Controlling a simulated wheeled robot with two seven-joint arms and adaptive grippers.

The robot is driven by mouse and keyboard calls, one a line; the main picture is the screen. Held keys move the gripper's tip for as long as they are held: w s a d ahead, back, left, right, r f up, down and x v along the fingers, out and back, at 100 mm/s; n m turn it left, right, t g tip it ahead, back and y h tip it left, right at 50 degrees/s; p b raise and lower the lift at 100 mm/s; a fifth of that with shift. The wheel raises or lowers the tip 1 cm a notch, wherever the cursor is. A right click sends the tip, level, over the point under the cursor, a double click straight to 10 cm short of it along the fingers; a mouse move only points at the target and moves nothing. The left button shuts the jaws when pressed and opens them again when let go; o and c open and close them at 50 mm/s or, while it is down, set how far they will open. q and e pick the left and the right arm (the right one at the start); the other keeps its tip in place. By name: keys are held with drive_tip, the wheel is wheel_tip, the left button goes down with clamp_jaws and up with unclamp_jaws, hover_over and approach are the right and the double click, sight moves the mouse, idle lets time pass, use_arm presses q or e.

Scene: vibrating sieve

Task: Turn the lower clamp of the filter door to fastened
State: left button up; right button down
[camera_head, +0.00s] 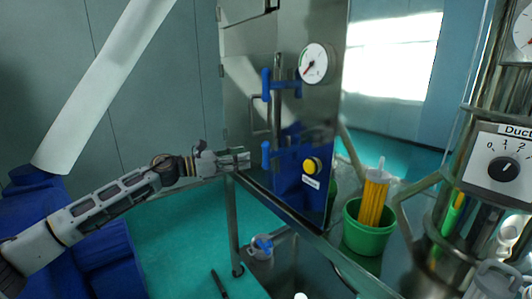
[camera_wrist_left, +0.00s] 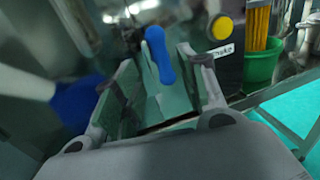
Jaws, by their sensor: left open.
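In the left wrist view, the blue handle (camera_wrist_left: 158,55) stands tilted between the tips of the two open fingers of my left gripper (camera_wrist_left: 157,76). Whether a finger touches it I cannot tell. My right gripper is not in view.
A round gauge (camera_head: 313,63) and a yellow button (camera_head: 312,165) are on the cabinet front. A green bucket (camera_head: 368,236) with yellow cylinders stands to the right. A control panel with a black dial (camera_head: 502,169) is at far right. A frame leg (camera_head: 233,225) stands below the gripper.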

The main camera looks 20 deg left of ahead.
sight(265, 153)
use_arm(q)
drive_tip(key=p+x, duration=0.2)
drive_tip(key=x, duration=0.7)
drive_tip(key=shift+r, duration=0.1)
drive_tip(key=shift+w+d, duration=0.15)
drive_tip(key=shift+d, duration=0.1)
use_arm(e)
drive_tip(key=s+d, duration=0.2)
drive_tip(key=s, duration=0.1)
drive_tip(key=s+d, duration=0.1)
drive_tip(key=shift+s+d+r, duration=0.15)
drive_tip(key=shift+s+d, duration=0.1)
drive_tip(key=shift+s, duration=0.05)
